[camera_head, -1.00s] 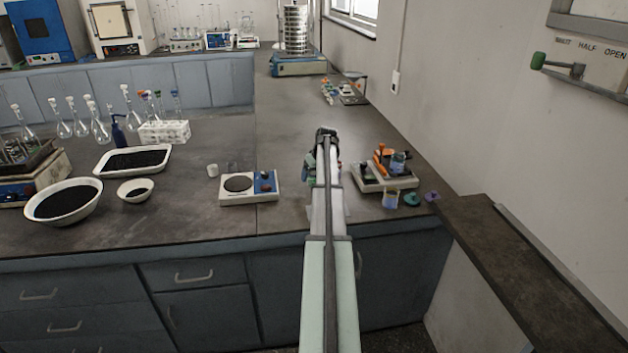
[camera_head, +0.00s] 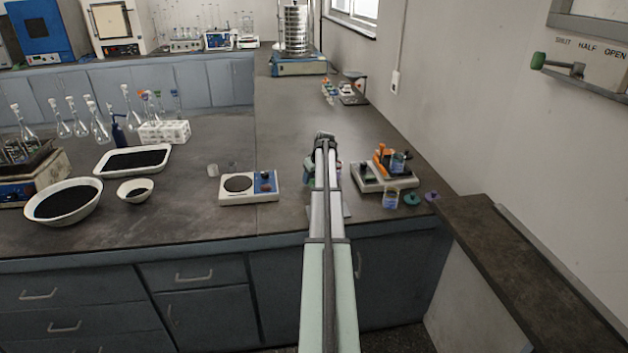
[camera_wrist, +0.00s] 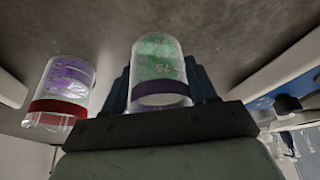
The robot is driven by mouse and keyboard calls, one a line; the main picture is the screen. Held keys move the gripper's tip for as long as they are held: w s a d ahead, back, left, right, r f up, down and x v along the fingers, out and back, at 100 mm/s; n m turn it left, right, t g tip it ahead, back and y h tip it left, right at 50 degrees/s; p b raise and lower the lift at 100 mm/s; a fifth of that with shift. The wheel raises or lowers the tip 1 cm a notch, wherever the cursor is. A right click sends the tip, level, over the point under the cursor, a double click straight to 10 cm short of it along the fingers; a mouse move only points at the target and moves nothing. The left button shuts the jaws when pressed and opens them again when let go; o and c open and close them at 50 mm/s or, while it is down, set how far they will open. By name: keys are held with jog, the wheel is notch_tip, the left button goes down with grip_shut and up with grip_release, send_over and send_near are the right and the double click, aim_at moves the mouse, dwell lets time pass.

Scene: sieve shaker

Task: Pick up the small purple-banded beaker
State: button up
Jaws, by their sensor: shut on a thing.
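The small purple-banded beaker (camera_wrist: 158,62) is clear, with green markings and a dark purple band at the end near my gripper in the wrist view. My gripper (camera_wrist: 162,88) is shut on it, with one dark finger on each side. In the head view my own arm mostly hides the gripper and the held beaker. Another clear beaker (camera_wrist: 68,80) with a red band and purple markings is just left of the gripper in the wrist view, apart from the held one.
A hotplate (camera_head: 238,187) stands left of my arm, with small clear glassware behind it. The bench behind is mostly clear.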

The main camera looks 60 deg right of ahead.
jog(key=shift+c, duration=0.6)
jog(key=shift+r, duration=0.15)
